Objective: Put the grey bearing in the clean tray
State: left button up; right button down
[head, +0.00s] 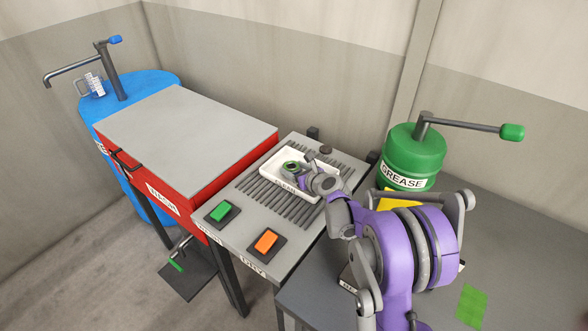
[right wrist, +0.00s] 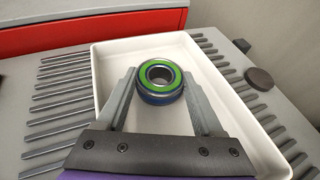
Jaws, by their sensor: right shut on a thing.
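The bearing (right wrist: 160,90) is a ring with a bright green face, a grey inner ring and a dark, bluish outer rim. My right gripper (right wrist: 160,80) is shut on it, one finger on each side. In the head view the bearing (head: 291,170) and the right gripper (head: 304,170) show over the white tray (head: 270,175). The white tray (right wrist: 105,62) lies under the bearing in the right wrist view; its floor is otherwise empty. Its front label is too small to read surely. Whether the bearing touches the tray floor, I cannot tell. My left gripper is not in view.
The tray sits on a grey slatted table marked DRY (head: 253,261), with a green button (head: 219,211) and an orange button (head: 266,241). A red wash cabinet (head: 185,182) stands left. A green grease drum (head: 413,155) with a crank stands right.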

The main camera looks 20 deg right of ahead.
grip_release()
jog(key=shift+s+r, duration=0.25)
jog(key=v, duration=1.1)
jog(key=shift+s, duration=0.3)
